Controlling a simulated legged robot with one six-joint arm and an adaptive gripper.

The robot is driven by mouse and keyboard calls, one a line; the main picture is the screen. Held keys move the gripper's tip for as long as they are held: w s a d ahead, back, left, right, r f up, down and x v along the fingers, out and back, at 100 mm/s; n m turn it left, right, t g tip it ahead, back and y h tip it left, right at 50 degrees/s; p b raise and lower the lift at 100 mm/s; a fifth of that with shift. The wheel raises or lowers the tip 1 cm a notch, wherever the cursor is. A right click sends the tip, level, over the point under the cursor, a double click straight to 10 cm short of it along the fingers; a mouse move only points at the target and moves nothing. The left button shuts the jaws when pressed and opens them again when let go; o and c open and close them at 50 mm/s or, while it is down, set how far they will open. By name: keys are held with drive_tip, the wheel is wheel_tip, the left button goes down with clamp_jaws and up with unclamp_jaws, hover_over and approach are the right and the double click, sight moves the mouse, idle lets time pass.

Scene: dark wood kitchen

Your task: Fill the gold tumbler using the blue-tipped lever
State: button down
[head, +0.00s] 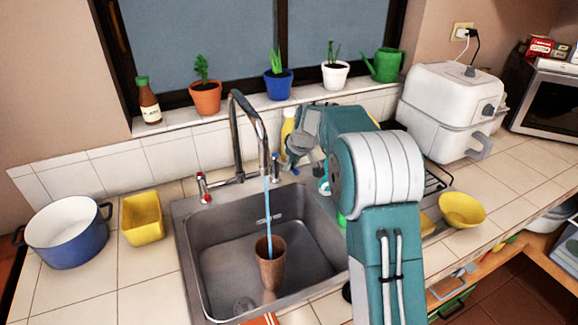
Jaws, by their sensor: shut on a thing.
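The gold tumbler (270,272) stands upright in the steel sink (216,262), under the faucet (240,125). A blue water stream (268,205) runs from the spout into its mouth; the water level inside is too small to tell. The blue-tipped lever (276,160) is at the right of the faucet base, partly hidden. My gripper (288,162) is at this lever and appears shut on it, though the contact is small in the view. The red-tipped lever (202,185) is at the left of the faucet.
A yellow container (142,220) and a blue pot (68,232) stand left of the sink. A yellow bowl (462,210) is on the right counter. A yellow bottle (287,126) stands behind my gripper. Potted plants line the sill. My arm hides the sink's right side.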

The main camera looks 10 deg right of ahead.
drive_tip(key=shift+f, duration=0.1)
drive_tip(key=c, duration=0.6)
unclamp_jaws()
drive_tip(key=shift+c, duration=0.2)
drive_tip(key=v, duration=1.2)
